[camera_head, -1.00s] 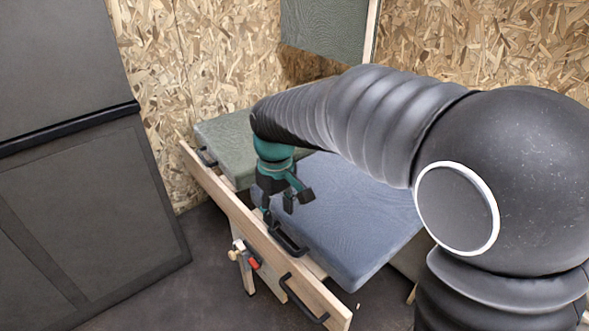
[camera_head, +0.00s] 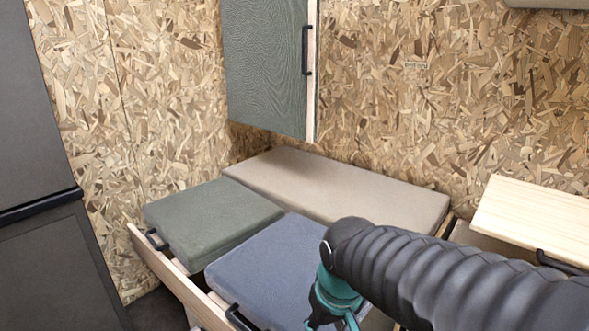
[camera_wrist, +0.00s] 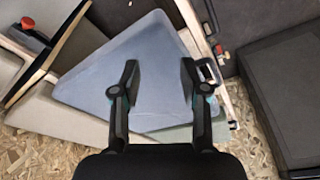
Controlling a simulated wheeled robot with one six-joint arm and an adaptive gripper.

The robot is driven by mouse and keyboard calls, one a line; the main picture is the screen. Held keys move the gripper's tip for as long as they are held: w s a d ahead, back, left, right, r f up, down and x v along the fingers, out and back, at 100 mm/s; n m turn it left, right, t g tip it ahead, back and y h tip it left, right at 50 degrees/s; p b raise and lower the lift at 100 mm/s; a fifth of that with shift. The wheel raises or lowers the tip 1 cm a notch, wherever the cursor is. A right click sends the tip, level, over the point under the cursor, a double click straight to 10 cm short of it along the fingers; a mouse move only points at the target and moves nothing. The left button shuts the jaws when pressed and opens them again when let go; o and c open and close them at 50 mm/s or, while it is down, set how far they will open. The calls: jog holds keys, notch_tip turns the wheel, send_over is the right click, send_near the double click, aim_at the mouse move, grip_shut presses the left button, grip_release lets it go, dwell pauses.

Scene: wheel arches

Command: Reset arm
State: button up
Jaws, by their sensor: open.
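My gripper (camera_wrist: 158,80) is open and empty in the wrist view, its two dark fingers apart above the blue cushion (camera_wrist: 110,85). In the head view my arm comes in from the lower right. Only the teal wrist and part of my gripper (camera_head: 335,322) show there, at the bottom edge, in front of the blue cushion (camera_head: 270,270). The fingertips are cut off by the frame in the head view.
A green cushion (camera_head: 210,215) and a beige cushion (camera_head: 340,188) lie behind the blue one. A green cabinet door (camera_head: 265,70) hangs on the chipboard wall. A pale wooden top (camera_head: 540,222) stands at right. Dark panels (camera_head: 55,250) are at left.

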jog(key=s+d+r+m+t, duration=0.3)
jog(key=s+d, duration=0.3)
jog(key=d, duration=0.4)
jog(key=shift+r+m+h, duration=0.4)
jog(key=shift+r, duration=0.2)
jog(key=shift+s+d, duration=0.1)
dwell(0.4)
